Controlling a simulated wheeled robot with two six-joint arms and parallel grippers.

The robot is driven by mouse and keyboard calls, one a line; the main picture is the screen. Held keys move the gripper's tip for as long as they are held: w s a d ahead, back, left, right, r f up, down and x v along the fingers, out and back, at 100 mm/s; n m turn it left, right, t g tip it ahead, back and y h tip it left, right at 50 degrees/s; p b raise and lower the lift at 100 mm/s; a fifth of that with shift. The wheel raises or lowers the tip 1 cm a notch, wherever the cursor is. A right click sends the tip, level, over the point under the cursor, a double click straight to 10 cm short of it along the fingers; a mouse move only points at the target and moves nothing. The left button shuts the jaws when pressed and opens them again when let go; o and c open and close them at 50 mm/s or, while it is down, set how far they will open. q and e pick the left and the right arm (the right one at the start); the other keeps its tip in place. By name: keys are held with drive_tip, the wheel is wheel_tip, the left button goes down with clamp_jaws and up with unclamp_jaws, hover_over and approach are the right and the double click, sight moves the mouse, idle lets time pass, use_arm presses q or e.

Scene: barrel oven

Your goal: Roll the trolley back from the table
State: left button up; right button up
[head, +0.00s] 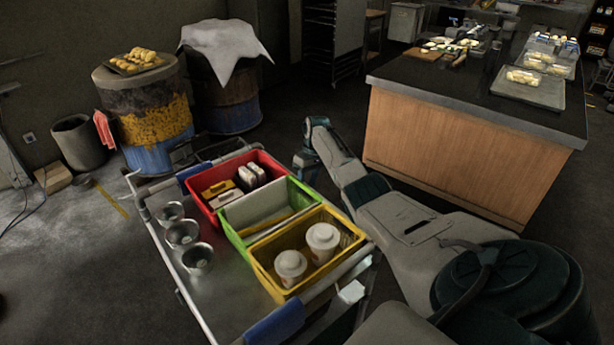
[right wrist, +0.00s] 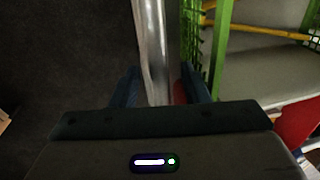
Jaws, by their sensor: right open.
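The metal trolley (head: 228,290) stands in the lower middle of the head view, with rails and blue grip sleeves (head: 275,325). It carries a red crate (head: 203,202), a green crate (head: 238,238) and a yellow crate (head: 262,270), plus metal cups (head: 183,233) on its top. My right gripper (head: 304,180) is at the trolley's far right side, partly hidden. In the right wrist view its open fingers (right wrist: 158,88) stand on either side of a metal rail (right wrist: 152,45); contact cannot be told. My left gripper is not in view.
A wood-sided table with a dark top (head: 470,95) stands to the right, holding trays of food. Two barrels (head: 150,115) (head: 225,100) and a grey bin (head: 80,145) stand at the back left. The floor left of the trolley (head: 70,275) is mostly clear.

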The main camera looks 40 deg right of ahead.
wheel_tip(320, 180, up, 10)
drive_tip(key=d+b, duration=0.1)
drive_tip(key=d, duration=0.1)
drive_tip(key=shift+r+b, duration=0.15)
drive_tip(key=shift+b, duration=0.25)
drive_tip(key=shift+s, duration=0.1)
